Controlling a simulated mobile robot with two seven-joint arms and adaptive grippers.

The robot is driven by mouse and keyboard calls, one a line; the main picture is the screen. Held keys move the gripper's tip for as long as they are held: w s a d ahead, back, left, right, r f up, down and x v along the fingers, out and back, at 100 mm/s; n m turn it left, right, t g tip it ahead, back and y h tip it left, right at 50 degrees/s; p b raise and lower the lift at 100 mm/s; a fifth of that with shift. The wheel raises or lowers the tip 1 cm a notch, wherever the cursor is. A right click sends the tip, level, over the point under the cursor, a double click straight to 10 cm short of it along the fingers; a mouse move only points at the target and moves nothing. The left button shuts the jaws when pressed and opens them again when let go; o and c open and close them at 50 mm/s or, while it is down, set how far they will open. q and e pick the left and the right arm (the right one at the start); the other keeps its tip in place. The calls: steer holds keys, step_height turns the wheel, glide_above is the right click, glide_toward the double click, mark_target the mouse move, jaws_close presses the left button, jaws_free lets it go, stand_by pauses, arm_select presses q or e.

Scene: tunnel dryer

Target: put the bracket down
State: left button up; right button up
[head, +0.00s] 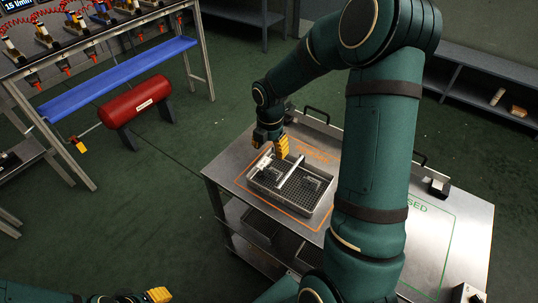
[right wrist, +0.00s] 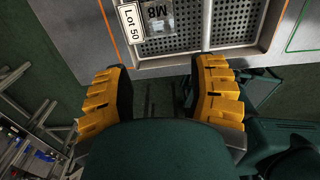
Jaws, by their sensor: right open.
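My right gripper (head: 277,146) has yellow fingers and hangs over the back left edge of a perforated grey tray (head: 291,211) on the metal cart. In the right wrist view the same gripper (right wrist: 160,92) is open, with nothing between its fingers. That view shows the tray's perforated floor (right wrist: 235,22) beyond the fingertips, with "Lot 50" and "M8" labels. A light grey strip (head: 290,179) crosses the tray, and small grey pieces lie beside it; I cannot tell which is the bracket. My left gripper (head: 158,294) shows only partly at the bottom left; its opening is unclear.
The tray sits inside an orange outline on the cart top (head: 232,172). A green outline lies at the right, with a small dark box (head: 438,187) near the back edge. A red tank (head: 137,101) and blue shelf (head: 118,78) stand at the left.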

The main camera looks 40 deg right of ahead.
steer(key=shift+r, duration=0.2)
steer(key=a+f+m, duration=0.1)
steer(key=a+f, duration=0.1)
steer(key=a, duration=0.1)
steer(key=a+f+m+y, duration=0.1)
steer(key=a+f+m, duration=0.1)
steer(key=a, duration=0.1)
steer(key=a+f+m+y, duration=0.1)
steer(key=a+f+m, duration=0.1)
steer(key=a, duration=0.1)
steer(key=shift+s+a+f+t, duration=0.25)
steer(key=shift+a+f+t, duration=0.05)
steer(key=shift+a+f, duration=0.1)
steer(key=s+a+f+m+y, duration=0.1)
steer(key=s+a+f+m, duration=0.4)
steer(key=a+m, duration=0.3)
steer(key=s+a+f+m+t+y, duration=0.1)
steer(key=s+a+f+m, duration=0.4)
steer(key=a+m, duration=0.4)
steer(key=shift+s+a+f+m, duration=0.15)
steer(key=shift+s+a+m, duration=0.05)
steer(key=shift+s+m, duration=0.55)
